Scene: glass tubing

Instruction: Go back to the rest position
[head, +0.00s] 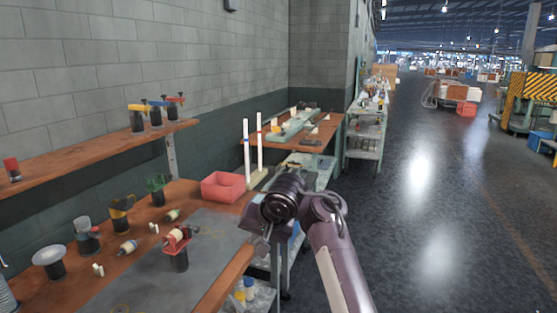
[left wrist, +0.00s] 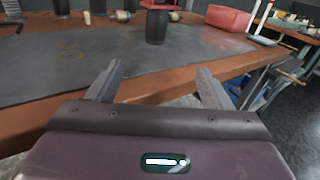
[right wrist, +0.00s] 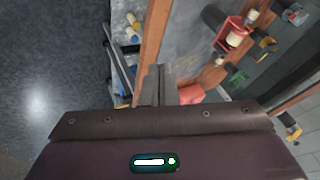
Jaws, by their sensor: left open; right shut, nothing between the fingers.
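My right gripper (head: 262,247) is in the head view by the right edge of the workbench (head: 190,200). In the right wrist view its fingers (right wrist: 157,70) are together with nothing between them. My left gripper does not show clearly in the head view. In the left wrist view its fingers (left wrist: 160,70) are wide apart and empty, near the bench's wooden front edge (left wrist: 150,86). A black post with a red clamp top (head: 177,250) stands on the grey mat (head: 205,235); it also shows in the left wrist view (left wrist: 156,25), beyond the left fingers.
A red bin (head: 223,187) and two upright white tubes (head: 247,150) are at the bench's far end. Several small holders, including a green-topped one (head: 156,190), stand along the back. A shelf (head: 100,150) runs above. The floor (head: 440,220) to the right is clear.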

